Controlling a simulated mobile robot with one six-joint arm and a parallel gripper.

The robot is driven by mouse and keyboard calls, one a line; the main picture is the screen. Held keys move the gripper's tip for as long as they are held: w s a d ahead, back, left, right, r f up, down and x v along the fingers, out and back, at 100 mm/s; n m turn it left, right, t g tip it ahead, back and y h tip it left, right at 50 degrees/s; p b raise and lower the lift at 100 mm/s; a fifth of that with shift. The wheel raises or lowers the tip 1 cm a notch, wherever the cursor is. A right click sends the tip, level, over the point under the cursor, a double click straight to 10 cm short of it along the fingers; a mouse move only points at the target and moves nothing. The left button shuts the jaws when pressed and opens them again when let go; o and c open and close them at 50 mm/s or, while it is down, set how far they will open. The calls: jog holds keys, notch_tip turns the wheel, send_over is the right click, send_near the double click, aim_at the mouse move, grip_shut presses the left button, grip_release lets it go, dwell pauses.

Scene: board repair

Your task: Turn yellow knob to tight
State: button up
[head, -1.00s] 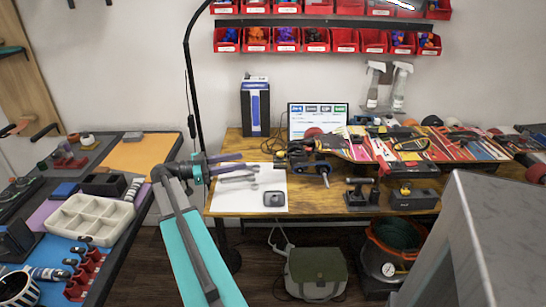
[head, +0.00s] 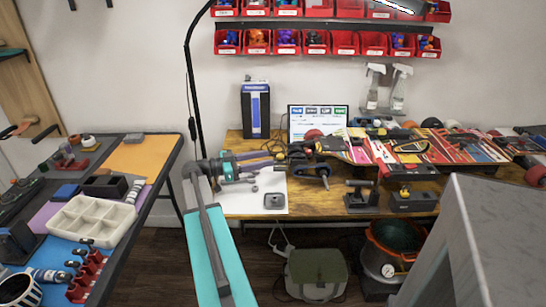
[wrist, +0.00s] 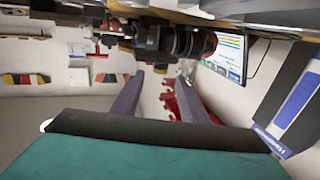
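A small yellow knob (head: 405,190) sits on a dark block (head: 416,202) near the front right of the wooden workbench. My gripper (head: 268,168) is over the left part of the bench, well to the left of the knob and apart from it. Its two grey-purple fingers (wrist: 158,98) are spread with nothing between them in the wrist view. The wrist view looks sideways along the bench, and I cannot make out the yellow knob there.
A black clamp-like holder (head: 361,196) stands left of the knob block. A dark truck-like part (head: 318,170) lies between my gripper and the holder. A white sheet (head: 270,200) holds small metal parts. Skateboard decks (head: 440,150) lie behind; a grey cabinet (head: 490,240) stands front right.

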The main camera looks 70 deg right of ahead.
aim_at(280, 158)
jog(key=x, duration=0.4)
grip_shut()
dwell(0.4)
